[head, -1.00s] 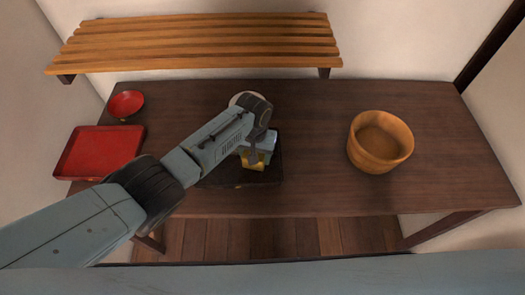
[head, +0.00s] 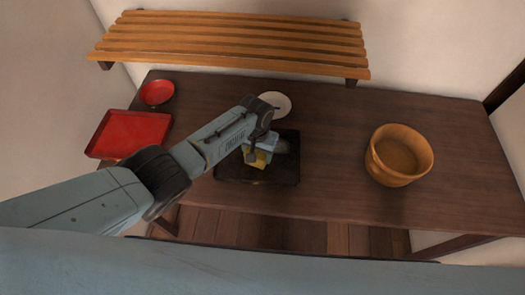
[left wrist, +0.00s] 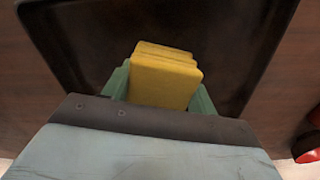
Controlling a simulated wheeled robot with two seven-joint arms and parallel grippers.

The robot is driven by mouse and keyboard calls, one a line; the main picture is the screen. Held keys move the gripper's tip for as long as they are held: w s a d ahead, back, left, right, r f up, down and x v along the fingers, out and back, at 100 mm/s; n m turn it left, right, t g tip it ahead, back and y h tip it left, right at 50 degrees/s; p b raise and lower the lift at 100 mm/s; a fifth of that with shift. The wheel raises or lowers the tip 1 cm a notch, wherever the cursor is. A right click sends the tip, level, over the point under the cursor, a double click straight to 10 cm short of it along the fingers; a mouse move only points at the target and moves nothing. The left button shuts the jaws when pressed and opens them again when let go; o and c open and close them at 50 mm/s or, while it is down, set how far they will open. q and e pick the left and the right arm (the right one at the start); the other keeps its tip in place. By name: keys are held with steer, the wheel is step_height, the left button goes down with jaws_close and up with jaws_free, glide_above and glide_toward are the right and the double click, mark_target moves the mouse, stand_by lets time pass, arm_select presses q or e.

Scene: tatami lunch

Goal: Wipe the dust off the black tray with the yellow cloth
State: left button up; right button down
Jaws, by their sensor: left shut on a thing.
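The black tray (head: 230,178) lies flat on the dark table, and its dark surface also fills much of the left wrist view (left wrist: 235,30). My left gripper (head: 258,152) is shut on the folded yellow cloth (head: 255,161), over the middle of the tray. In the left wrist view the cloth (left wrist: 165,78) sits between the green fingers. Whether the cloth touches the tray is hard to tell. A faint greyish patch, perhaps dust, shows on the tray right of the gripper. The arm hides part of the tray's left and back. My right gripper is not in view.
A white plate (head: 276,104) lies just behind the tray. A red tray (head: 130,136) and red bowl (head: 157,93) are at left, a wooden tub (head: 398,157) at right. A slatted shelf (head: 235,40) overhangs the back. The table between black tray and tub is clear.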

mark_target(238, 159)
arm_select(q)
steer(key=shift+s+a+f+p, duration=0.1)
steer(key=shift+a+p, duration=0.1)
steer(key=shift+a, duration=0.45)
steer(key=shift+s+a+f+p, duration=0.1)
steer(key=shift+a+p, duration=0.05)
steer(key=shift+a, duration=0.5)
steer(key=shift+a+p, duration=0.45)
steer(key=shift+a, duration=0.45)
steer(key=shift+a+p, duration=0.3)
steer(key=shift+a, duration=0.65)
